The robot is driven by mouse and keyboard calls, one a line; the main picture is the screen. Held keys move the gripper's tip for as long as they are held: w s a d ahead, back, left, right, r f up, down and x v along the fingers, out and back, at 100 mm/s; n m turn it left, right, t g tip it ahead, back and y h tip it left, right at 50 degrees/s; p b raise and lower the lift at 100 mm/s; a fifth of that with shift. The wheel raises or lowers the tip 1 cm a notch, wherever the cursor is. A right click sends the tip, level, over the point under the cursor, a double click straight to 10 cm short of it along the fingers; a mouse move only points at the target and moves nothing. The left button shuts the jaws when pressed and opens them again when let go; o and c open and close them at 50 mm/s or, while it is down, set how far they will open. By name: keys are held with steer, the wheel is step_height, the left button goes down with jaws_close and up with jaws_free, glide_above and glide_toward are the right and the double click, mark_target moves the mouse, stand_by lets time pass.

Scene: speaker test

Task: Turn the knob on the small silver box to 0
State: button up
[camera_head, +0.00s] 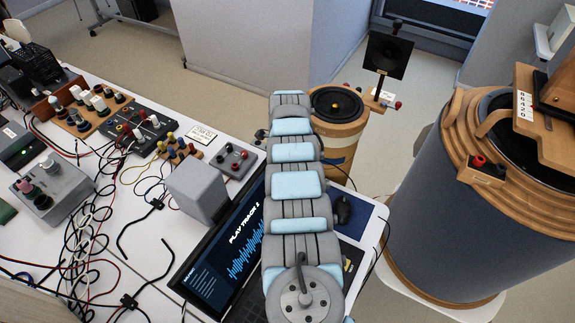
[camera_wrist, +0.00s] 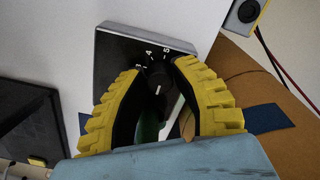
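The small silver box (camera_wrist: 118,50) shows in the wrist view with a black dial face and a grey rim. The digits 3, 4 and 5 are readable; 0 is not visible. My gripper (camera_wrist: 158,68) has yellow-and-black fingers on either side of the knob, apart, with gaps seemingly left beside it. The lower part of the knob area is dark. In the head view my arm hides the gripper, and I cannot identify the box for certain.
In the head view a grey block (camera_head: 197,190) stands beside the laptop (camera_head: 240,240). Several knobbed boxes and loose cables cover the left table. A large wooden-rimmed speaker drum (camera_head: 430,220) stands right, a smaller one (camera_head: 338,104) behind my arm. Floor between them is clear.

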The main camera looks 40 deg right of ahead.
steer(key=o, duration=0.3)
steer(key=shift+w+r, duration=0.1)
steer(key=shift+r, duration=0.75)
step_height(320, 180, up, 10)
steer(key=shift+r, duration=0.15)
